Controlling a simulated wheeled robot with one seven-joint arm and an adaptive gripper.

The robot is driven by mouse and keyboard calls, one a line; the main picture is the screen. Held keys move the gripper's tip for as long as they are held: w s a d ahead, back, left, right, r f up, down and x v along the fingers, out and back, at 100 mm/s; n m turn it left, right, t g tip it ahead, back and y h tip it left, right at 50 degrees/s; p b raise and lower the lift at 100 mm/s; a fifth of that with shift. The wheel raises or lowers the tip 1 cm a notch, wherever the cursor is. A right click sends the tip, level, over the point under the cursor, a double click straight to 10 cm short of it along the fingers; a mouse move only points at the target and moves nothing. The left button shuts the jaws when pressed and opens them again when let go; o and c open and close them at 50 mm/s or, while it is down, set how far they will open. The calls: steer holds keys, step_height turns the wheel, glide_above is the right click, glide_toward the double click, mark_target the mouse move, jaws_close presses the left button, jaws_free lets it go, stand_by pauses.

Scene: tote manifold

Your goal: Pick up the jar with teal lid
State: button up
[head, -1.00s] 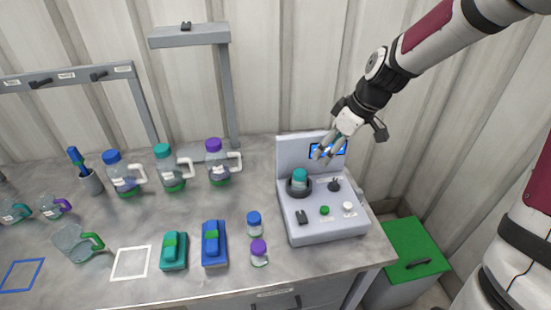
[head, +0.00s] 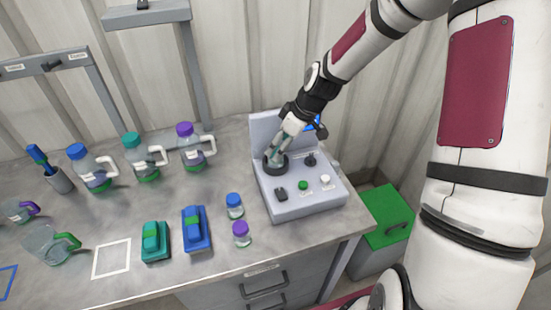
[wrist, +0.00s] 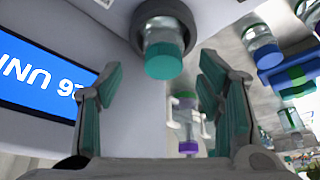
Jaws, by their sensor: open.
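The jar with the teal lid (wrist: 164,58) stands in a dark round socket (wrist: 168,14) on the grey machine (head: 300,208). In the head view my gripper (head: 276,153) is over the socket and largely hides the jar. In the wrist view the open fingers of my gripper (wrist: 160,78), with teal pads, are apart on either side of the lid's line. The lid lies just ahead of the fingertips, with no visible contact.
The machine has a blue screen (wrist: 38,88), a black switch (head: 280,195) and a green button (head: 303,185). Small blue-lidded (head: 234,206) and purple-lidded (head: 241,234) jars stand left of it. Handled bottles, including a teal-capped one (head: 142,160), stand farther left. A green-lidded bin (head: 385,215) is at the right.

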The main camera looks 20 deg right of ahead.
mark_target(276, 150)
steer(key=x, duration=0.3)
steer(key=shift+a+f, duration=0.25)
steer(key=shift+f, duration=0.05)
steer(key=c, duration=1.2)
steer(key=shift+r, duration=0.1)
